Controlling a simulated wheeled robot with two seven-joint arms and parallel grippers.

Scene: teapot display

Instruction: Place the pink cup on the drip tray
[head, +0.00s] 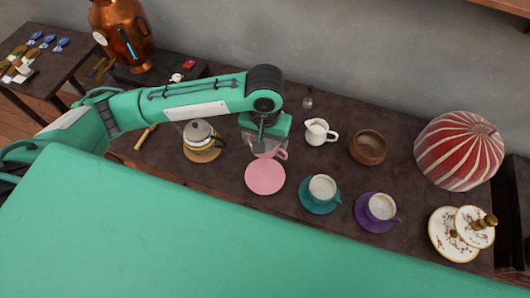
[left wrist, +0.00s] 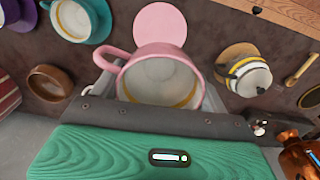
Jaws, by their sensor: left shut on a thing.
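The pink cup shows in the head view (head: 281,154) mostly hidden behind my left gripper (head: 265,143), with its handle to the right. In the left wrist view the pink cup (left wrist: 160,82) fills the middle, its open mouth facing the camera and a tan ring inside. My left gripper (left wrist: 155,108) is shut on it. The pink saucer (head: 265,178) lies empty just in front of the cup in the head view. A dark flat base (head: 150,77) beside the copper machine (head: 121,28) may be the drip tray; I cannot tell surely. My right gripper is not in view.
A glass pot (head: 198,136) on a wooden coaster stands left of the cup. A white jug (head: 318,132) and brown bowl (head: 368,148) stand right. Teal (head: 322,189) and purple (head: 382,207) cups sit on saucers. A striped red dome (head: 459,150) and tiered plates (head: 450,238) are far right.

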